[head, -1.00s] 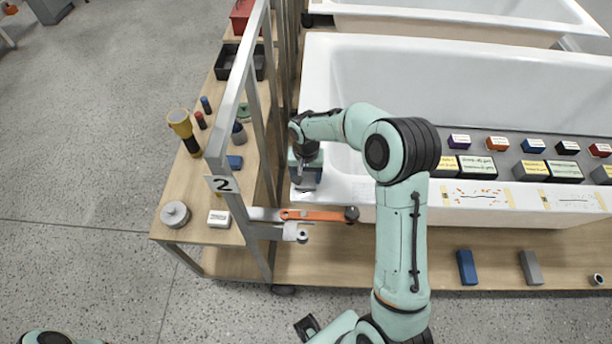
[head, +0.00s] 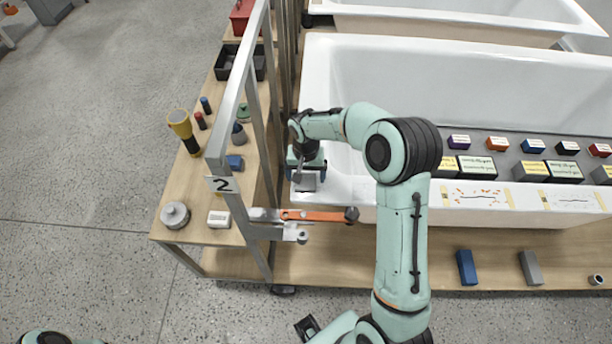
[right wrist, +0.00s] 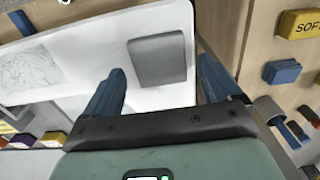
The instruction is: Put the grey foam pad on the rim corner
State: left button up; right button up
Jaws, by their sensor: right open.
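The grey foam pad (head: 308,182) lies flat on the white rim corner (head: 333,190) of the near bathtub, at its front left. In the right wrist view, the pad (right wrist: 158,58) rests on the white rim, apart from both fingers. My right gripper (head: 306,174) is just above and behind the pad. In the right wrist view, the blue fingers of the right gripper (right wrist: 161,68) are spread wide, one on each side of the pad, with nothing between them gripped. My left gripper is outside the views.
A metal frame (head: 228,97) with a "2" sign stands left of the tub. An orange clamp bar (head: 312,215) sits in front of the corner. Labelled blocks (head: 478,165) fill a grey tray to the right. A side shelf holds a yellow torch (head: 181,125).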

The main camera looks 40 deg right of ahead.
aim_at(306, 180)
notch_tip(306, 180, up, 11)
jog(key=shift+p, duration=0.35)
jog(key=shift+f, duration=0.1)
dwell(0.3)
